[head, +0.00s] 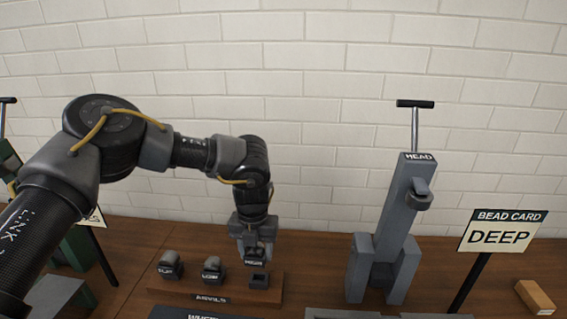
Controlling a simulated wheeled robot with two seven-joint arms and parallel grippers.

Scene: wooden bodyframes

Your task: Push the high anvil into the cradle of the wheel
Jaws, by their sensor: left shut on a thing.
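My left gripper (254,246) points down over the right end of the anvil rack (276,290). It is shut on a dark block, the high anvil (254,257), with a small label that seems to read HIGH. The anvil is just above an empty-looking dark socket (259,281). A tall grey machine (393,215) labelled HEAD stands to the right, with a T-handle on top and a rounded grey part on its right side. Which part is the cradle I cannot tell. My right gripper is not in view.
Two other anvils, one labelled LOW (212,270) and one at the left end (170,268), sit in the rack. A BEAD CARD sign (497,232) reading DEEP stands right. A wooden block (535,298) lies at far right. A dark label plate is cut off below.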

